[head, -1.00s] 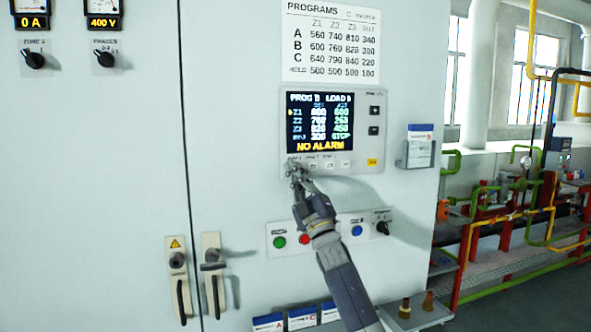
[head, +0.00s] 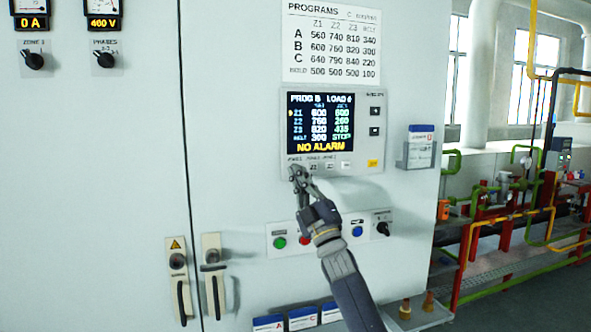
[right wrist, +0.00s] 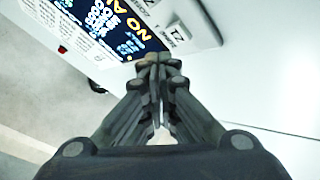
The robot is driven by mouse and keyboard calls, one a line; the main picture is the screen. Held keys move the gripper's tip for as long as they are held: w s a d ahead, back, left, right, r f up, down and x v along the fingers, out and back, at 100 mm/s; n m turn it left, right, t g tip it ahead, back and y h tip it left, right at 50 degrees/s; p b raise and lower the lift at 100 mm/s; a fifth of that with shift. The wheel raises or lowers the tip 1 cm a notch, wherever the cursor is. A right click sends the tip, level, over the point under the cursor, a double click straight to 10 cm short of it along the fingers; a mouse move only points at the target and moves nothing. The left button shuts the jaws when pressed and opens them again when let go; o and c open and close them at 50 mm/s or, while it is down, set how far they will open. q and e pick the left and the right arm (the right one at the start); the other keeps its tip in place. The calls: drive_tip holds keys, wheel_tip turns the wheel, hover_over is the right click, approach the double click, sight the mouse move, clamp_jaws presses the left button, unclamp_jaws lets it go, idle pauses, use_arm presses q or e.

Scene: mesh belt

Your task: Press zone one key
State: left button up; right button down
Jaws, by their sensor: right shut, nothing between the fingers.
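The control panel (head: 362,130) is a grey box on the cabinet door with a dark screen (head: 320,122) reading "NO ALARM". A row of small keys runs under the screen. The zone one key is at the left end, and my right gripper's fingertips largely hide it. My right gripper (head: 298,174) is shut and empty, its tips at or just below that key. In the right wrist view the shut fingertips (right wrist: 155,62) are at the panel's lower edge, beside a key (right wrist: 180,34) that looks marked Z2. I cannot tell whether they touch anything. My left gripper is not in view.
A yellow key (head: 373,163) is at the right end of the row. Below are a green button (head: 279,243), a red button partly behind my arm, a blue button (head: 357,231) and a black switch (head: 382,228). A leaflet holder (head: 417,152) juts out at the right.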

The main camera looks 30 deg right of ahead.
drive_tip(key=shift+s+a, duration=0.25)
drive_tip(key=shift+s, duration=0.7)
drive_tip(key=shift+s+a, duration=0.2)
drive_tip(key=shift+s, duration=0.7)
